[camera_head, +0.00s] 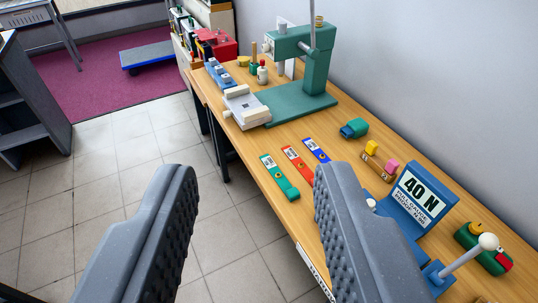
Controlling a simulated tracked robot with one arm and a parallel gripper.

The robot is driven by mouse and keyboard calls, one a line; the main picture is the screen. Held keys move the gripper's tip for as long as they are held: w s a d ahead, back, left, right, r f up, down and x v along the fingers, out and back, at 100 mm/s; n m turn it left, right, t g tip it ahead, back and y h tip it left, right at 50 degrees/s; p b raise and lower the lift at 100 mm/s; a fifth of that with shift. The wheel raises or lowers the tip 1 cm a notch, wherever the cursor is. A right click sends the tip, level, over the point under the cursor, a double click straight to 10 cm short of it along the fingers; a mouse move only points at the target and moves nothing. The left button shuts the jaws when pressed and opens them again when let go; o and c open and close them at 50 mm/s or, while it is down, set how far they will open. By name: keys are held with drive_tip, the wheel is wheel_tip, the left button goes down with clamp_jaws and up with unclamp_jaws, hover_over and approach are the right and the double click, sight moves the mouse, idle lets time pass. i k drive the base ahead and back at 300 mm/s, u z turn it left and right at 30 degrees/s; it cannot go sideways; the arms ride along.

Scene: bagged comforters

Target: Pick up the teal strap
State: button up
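The teal strap (281,178) lies flat near the front edge of the wooden table (250,147), with a white label at its far end. A red strap (298,166) and a blue strap (316,150) lie beside it to the right. My gripper (255,185) is open and empty in the foreground. Its two grey ridged fingers stand wide apart, and the teal strap shows in the gap, farther off and nearer the right finger. The right finger hides part of the table.
A green press stand (300,95) and a grey-white device (246,106) stand beyond the straps. A blue "40 N" sign (418,196) and a white-knobbed lever (470,255) stand at right. A grey wall (450,70) backs the table. Tiled floor (130,170) lies open at left.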

sight(291, 193)
drive_tip(key=u, duration=0.1)
drive_tip(key=i, duration=0.9)
drive_tip(key=u, duration=0.15)
